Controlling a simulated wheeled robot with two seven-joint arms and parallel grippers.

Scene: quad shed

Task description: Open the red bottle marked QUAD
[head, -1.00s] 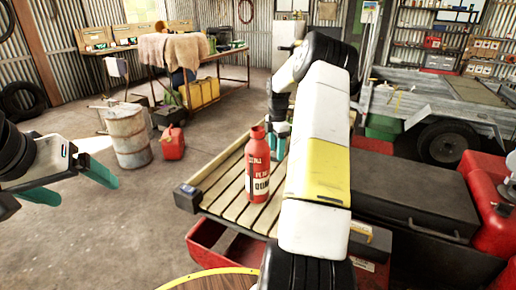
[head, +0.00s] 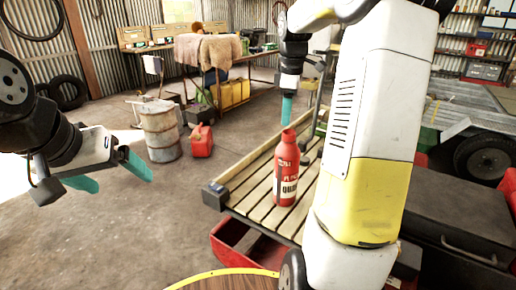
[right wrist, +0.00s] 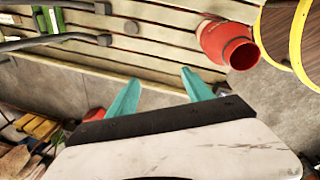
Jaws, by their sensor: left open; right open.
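The red bottle (head: 288,168), with white lettering and a QUAD label, stands upright on a slatted wooden platform (head: 258,187). My left gripper (head: 122,183) is open and empty at the left, away from the platform.
A dark chest (head: 452,215) and a trailer (head: 465,120) stand at the right. A red bin (head: 232,240) is below the platform's front edge. A barrel (head: 159,132) and a red fuel can (head: 201,140) stand on the floor behind. The left floor is clear.

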